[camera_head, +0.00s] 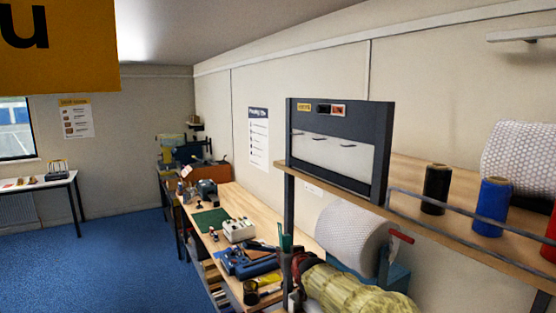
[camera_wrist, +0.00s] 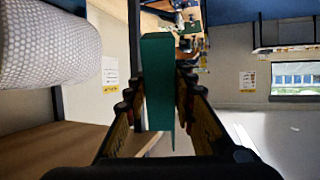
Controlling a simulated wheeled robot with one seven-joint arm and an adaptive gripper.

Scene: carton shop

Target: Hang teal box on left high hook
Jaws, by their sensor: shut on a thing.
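The teal box (camera_wrist: 158,80) is thin and shows nearly edge-on between the two fingers of my gripper (camera_wrist: 160,92) in the wrist view. The fingers are shut on it from both sides. In the head view a narrow teal upright piece (camera_head: 286,241) shows by my gripper (camera_head: 290,258), below the shelf; most of the box is hidden there. The hook board (camera_head: 382,150), dark-framed with a pale panel, stands on the shelf above and beyond my gripper. Several short hooks (camera_head: 320,138) stick out in a row; the leftmost is partly lost against the frame. The box is apart from them.
The wooden shelf (camera_head: 460,245) has a grey rail (camera_head: 450,217), a black spool (camera_head: 436,190) and a blue spool (camera_head: 492,206). A bubble-wrap roll (camera_head: 352,238) sits below it. The workbench (camera_head: 262,213) behind is cluttered. Blue floor at left is open.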

